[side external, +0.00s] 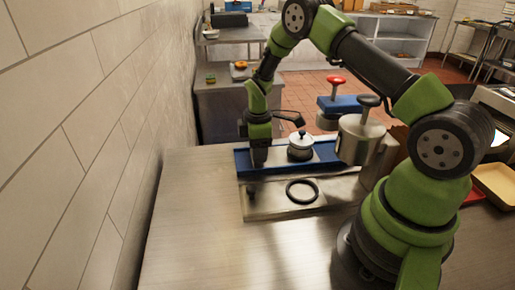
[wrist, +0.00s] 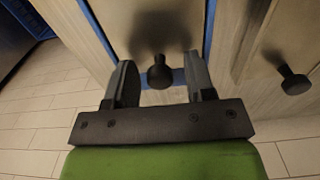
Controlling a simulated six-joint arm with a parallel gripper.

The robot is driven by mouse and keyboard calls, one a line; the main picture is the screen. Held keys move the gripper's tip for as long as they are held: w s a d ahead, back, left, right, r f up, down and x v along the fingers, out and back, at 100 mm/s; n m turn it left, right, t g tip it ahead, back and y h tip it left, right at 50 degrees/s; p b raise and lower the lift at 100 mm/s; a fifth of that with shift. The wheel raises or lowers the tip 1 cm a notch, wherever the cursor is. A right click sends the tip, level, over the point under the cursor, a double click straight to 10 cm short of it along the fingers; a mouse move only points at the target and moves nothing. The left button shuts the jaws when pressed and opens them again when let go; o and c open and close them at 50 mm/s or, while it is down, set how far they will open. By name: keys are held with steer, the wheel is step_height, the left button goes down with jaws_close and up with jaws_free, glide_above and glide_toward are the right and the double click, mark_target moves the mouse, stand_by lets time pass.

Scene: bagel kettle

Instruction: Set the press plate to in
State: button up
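My gripper (side external: 259,160) points down at the left end of a blue-edged tray (side external: 327,151) in the side view. In the wrist view my gripper (wrist: 160,66) is open, one finger on each side of a black round knob (wrist: 160,75), with gaps showing on both sides. The knob stands on a pale panel (wrist: 180,15) bordered by blue strips. I cannot tell for certain which part is the press plate. In the side view the fingers hide the knob between them.
A white-lidded pot (side external: 300,148) stands on the tray to the right of my gripper. In front lies a metal slab (side external: 274,203) with a black ring (side external: 302,191) and a small black knob (side external: 251,190). A steel kettle (side external: 360,140) stands at right. The table's front left (side external: 190,220) is clear.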

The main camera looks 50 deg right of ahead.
step_height(320, 180, up, 10)
stand_by(0.6)
steer(key=n, duration=1.3)
steer(key=shift+f, duration=0.1)
step_height(320, 180, down, 10)
steer(key=shift+r, duration=0.1)
